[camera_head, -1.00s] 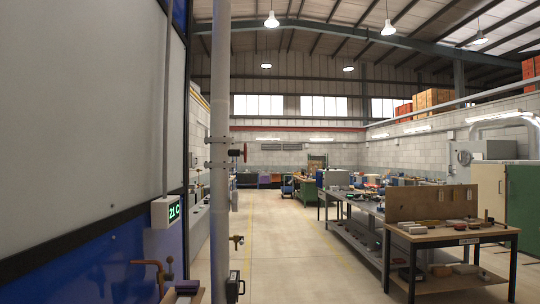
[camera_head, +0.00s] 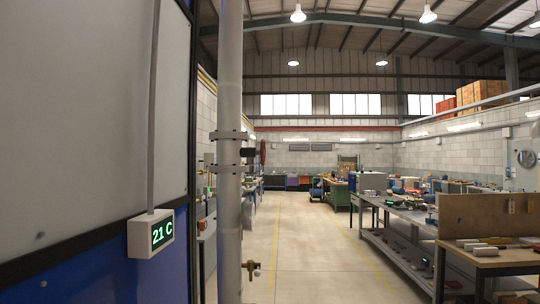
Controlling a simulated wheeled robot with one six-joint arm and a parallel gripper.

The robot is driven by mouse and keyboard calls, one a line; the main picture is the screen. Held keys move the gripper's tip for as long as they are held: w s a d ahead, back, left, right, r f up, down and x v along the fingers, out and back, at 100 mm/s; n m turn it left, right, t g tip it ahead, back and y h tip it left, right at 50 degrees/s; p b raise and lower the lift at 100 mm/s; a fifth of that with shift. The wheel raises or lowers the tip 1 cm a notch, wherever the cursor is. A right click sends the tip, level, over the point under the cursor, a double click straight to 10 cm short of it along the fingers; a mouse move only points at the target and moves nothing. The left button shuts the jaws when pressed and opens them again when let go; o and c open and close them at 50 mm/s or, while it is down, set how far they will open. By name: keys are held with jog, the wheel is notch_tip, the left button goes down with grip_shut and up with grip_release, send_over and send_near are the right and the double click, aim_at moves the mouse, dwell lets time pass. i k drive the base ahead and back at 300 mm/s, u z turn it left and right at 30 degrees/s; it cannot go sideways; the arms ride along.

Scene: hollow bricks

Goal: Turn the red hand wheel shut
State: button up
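The red hand wheel (camera_head: 263,152) shows nearly edge-on as a thin dark-red shape. It sits on the right side of a grey vertical pipe (camera_head: 229,90), joined to it by a short dark stem. Its face and spokes cannot be made out. My gripper is not in view, so its place relative to the wheel does not show.
A brass tap (camera_head: 251,270) sticks out low on the pipe. A display reading 21 C (camera_head: 151,234) hangs on the grey and blue wall at left. A wooden-topped workbench (camera_head: 490,262) stands at right. The floor aisle (camera_head: 315,250) between is clear.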

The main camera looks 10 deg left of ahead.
aim_at(262, 152)
jog(key=i, duration=3)
jog(key=u, duration=3.05)
